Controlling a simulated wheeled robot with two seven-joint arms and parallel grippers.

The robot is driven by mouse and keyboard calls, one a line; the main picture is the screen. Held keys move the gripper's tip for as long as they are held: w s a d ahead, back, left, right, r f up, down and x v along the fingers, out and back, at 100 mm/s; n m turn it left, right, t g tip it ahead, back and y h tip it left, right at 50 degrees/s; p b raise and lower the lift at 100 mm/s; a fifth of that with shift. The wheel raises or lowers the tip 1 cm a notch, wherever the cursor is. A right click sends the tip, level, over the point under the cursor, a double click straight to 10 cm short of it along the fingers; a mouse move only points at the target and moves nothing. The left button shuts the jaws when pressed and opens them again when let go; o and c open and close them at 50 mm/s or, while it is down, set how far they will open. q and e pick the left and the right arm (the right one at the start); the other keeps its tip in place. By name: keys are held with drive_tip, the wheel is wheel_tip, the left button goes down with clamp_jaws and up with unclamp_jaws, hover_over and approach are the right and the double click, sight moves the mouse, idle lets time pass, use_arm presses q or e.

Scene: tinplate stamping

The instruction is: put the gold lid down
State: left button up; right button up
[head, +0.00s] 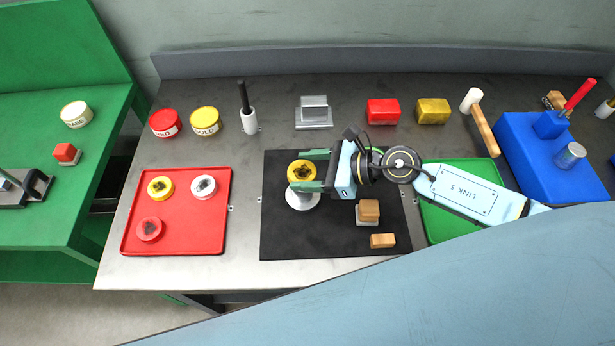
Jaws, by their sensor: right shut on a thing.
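My right gripper (316,170) comes in from the right and is shut on the gold lid (301,170), which has a dark pattern in its middle. The gripper holds the lid over a round silver-white base (303,200) on the black mat (283,235). I cannot tell whether the lid touches the base. Another gold lid (160,187), a white lid (203,187) and a red lid (149,229) lie on the red tray (188,247). My left gripper is not in view.
Wooden-topped blocks (368,211) and (382,241) lie on the mat's right part. Red (165,123) and gold (205,121) tins stand behind the red tray. A green tray (449,225) lies partly under my arm. A blue platform (540,165) and a hammer (484,128) are at right.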

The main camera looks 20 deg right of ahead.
drive_tip(key=shift+f, duration=1.2)
drive_tip(key=shift+f+b, duration=0.1)
drive_tip(key=shift+b, duration=0.25)
drive_tip(key=shift+f+b, duration=0.5)
drive_tip(key=shift+f, duration=0.05)
drive_tip(key=o, duration=0.9)
drive_tip(key=shift+o, duration=0.2)
drive_tip(key=shift+r, duration=0.1)
drive_tip(key=shift+r+p, duration=0.55)
drive_tip(key=shift+p, duration=0.05)
drive_tip(key=b+v, duration=0.2)
drive_tip(key=v, duration=1)
